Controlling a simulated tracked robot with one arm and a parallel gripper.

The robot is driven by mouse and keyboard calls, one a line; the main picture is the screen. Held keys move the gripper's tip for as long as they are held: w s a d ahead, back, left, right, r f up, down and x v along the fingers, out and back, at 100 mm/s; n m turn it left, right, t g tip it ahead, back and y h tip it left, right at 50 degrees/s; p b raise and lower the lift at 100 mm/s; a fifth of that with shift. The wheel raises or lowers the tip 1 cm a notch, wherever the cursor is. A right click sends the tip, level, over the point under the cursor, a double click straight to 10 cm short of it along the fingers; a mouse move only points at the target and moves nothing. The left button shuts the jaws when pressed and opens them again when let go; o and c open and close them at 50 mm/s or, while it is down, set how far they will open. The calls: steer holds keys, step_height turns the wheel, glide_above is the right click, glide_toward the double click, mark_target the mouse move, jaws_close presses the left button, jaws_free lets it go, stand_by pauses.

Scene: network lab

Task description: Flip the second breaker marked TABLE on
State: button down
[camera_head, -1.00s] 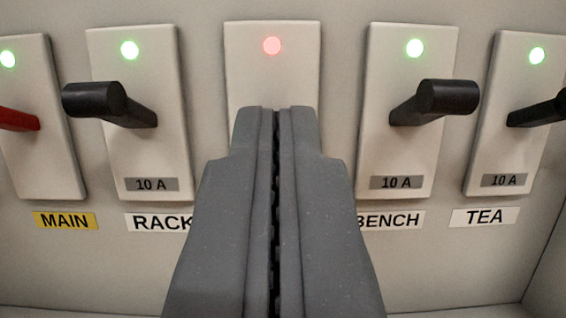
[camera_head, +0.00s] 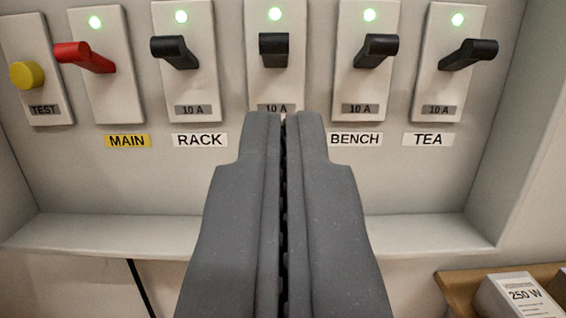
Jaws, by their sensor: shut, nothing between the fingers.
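The middle breaker (camera_head: 275,92) is a pale plate with a green light at the top and a black lever (camera_head: 274,48) that looks raised like its neighbours' levers. Its 10 A tag shows partly above my gripper, and any name label below it is hidden. I see no label reading TABLE. My gripper (camera_head: 284,118) is shut and empty, in front of and below the middle lever, apart from it in the picture.
The RACK breaker (camera_head: 190,85) is left; the BENCH breaker (camera_head: 360,85) and TEA breaker (camera_head: 445,85) are right, all lit green. Far left are the red-levered MAIN breaker (camera_head: 108,90) and yellow TEST button (camera_head: 26,75). A ledge (camera_head: 110,232) runs below; a 250 W box (camera_head: 515,292) sits lower right.

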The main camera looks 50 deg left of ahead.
steer(key=shift+r+v, duration=0.15)
steer(key=shift+v, duration=1.2)
steer(key=shift+r+v, duration=0.15)
steer(key=shift+v, duration=1.2)
steer(key=shift+s, duration=0.1)
steer(key=d+r+m+t+h+b, duration=0.1)
steer(key=d+r+m+t+h, duration=0.35)
steer(key=r, duration=0.75)
steer(key=d+r+m+t+h+b, duration=0.2)
steer(key=d+r+h, duration=0.4)
steer(key=r+h, duration=0.4)
steer(key=s+d+r+m+g+h+b, duration=0.1)
steer(key=s+d+r+m+g+h, duration=0.15)
steer(key=s+r, duration=0.6)
steer(key=s+a+m+g+y+b, duration=0.1)
steer(key=s+a, duration=0.1)
steer(key=s, duration=1.2)
steer(key=shift+s+a+f+g, duration=0.15)
steer(key=shift+s+f+g, duration=0.15)
steer(key=shift+f+g, duration=0.15)
steer(key=shift+f, duration=0.1)
